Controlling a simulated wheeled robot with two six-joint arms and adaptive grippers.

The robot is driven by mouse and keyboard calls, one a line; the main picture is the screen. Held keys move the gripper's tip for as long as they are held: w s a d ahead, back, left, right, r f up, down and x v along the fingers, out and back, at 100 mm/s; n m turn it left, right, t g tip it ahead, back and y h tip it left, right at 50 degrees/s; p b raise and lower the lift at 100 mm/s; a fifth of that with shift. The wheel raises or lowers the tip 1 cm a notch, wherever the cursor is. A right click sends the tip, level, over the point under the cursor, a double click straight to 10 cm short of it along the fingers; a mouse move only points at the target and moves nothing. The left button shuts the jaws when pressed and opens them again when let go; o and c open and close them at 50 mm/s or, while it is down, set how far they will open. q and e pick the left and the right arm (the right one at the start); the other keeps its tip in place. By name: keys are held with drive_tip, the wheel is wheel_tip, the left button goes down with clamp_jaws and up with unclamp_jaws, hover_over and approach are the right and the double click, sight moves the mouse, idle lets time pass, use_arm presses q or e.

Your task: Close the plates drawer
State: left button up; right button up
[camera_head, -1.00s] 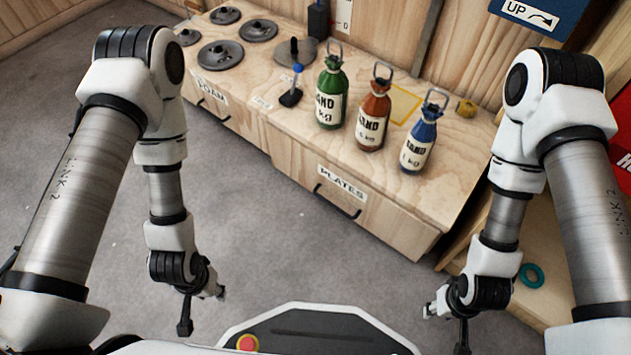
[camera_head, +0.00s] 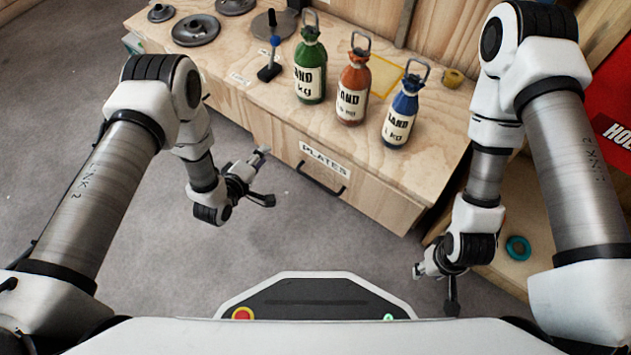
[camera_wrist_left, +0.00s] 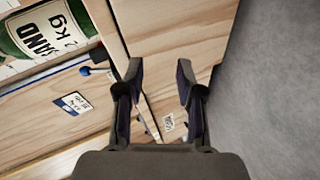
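The plates drawer (camera_head: 365,197) is in the wooden cabinet front, with a PLATES label (camera_head: 325,159) and a dark bar handle (camera_head: 321,180). Its front stands forward of the cabinet section at its left; how far it is pulled out is hard to tell. My left gripper (camera_head: 265,175) is open and empty, left of the handle and apart from it. In the left wrist view its two fingers (camera_wrist_left: 160,72) are spread, with wooden panels beyond them. My right gripper (camera_head: 434,288) looks open and empty, low at the right, in front of the cabinet's right end.
Green (camera_head: 310,70), orange (camera_head: 352,88) and blue (camera_head: 402,112) sand bottles stand on the cabinet top. Dark discs (camera_head: 196,30) lie at its left. A teal ring (camera_head: 517,248) lies on a wooden surface at right. Grey floor (camera_head: 290,235) before the drawer is clear.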

use_arm(q)
drive_tip(key=d+f+t+h, duration=0.1)
drive_tip(key=d+f+h, duration=0.25)
drive_tip(key=d, duration=0.25)
drive_tip(key=b, duration=0.2)
approach(316, 181)
drive_tip(key=x, duration=0.3)
drive_tip(key=shift+g, duration=0.4)
drive_tip(key=b+x, duration=0.3)
drive_tip(key=x, duration=0.4)
drive_tip(key=shift+w+f, duration=0.15)
drive_tip(key=shift+w, duration=0.05)
clamp_jaws()
